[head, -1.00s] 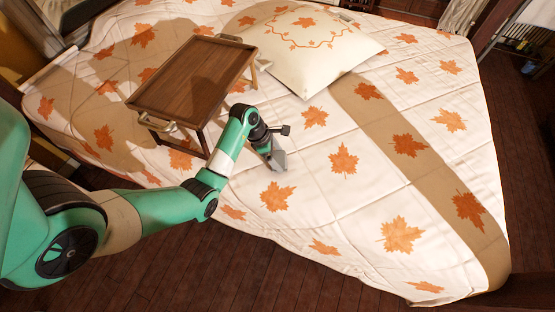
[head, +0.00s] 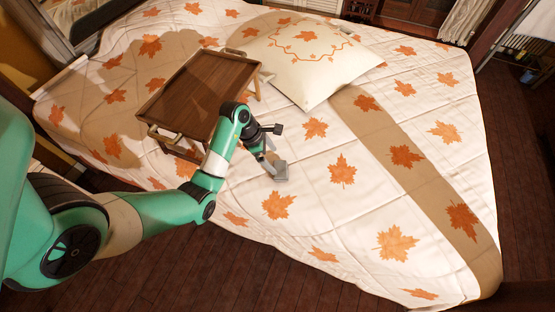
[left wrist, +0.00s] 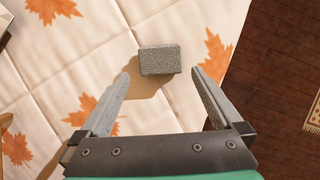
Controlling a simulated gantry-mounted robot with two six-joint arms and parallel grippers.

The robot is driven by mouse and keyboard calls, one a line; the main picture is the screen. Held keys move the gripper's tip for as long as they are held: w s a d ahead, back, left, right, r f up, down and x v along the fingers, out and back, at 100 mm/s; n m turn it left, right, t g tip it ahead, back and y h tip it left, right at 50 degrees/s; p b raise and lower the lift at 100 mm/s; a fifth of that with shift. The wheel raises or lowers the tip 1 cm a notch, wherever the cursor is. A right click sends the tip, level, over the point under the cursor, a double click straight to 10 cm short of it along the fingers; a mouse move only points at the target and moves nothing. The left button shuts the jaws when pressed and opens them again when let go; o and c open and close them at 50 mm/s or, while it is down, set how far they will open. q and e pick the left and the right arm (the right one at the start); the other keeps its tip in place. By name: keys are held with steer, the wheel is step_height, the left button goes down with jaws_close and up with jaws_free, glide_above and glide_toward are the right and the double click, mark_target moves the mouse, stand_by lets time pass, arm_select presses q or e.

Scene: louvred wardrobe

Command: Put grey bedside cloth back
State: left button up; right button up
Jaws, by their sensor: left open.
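The grey cloth is a small, block-like folded bundle with a speckled surface. In the left wrist view the grey cloth (left wrist: 160,60) lies on the bed, just beyond and between my fingertips. My left gripper (left wrist: 161,82) is open and empty, with a visible gap between each finger and the cloth. In the head view my left gripper (head: 268,163) is low over the bed, right beside the cloth (head: 281,172), and partly overlaps it. My right gripper is in neither view.
A brown wooden bed tray (head: 195,90) on legs stands on the bed left of my arm. A white pillow (head: 310,60) with leaf print lies behind. The leaf-patterned bed (head: 345,205) is clear to the right. Dark wooden floor (head: 220,265) borders its front edge.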

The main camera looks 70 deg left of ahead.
arm_select(q)
steer(key=p+v, duration=0.1)
steer(key=v, duration=0.4)
steer(key=shift+p, duration=0.3)
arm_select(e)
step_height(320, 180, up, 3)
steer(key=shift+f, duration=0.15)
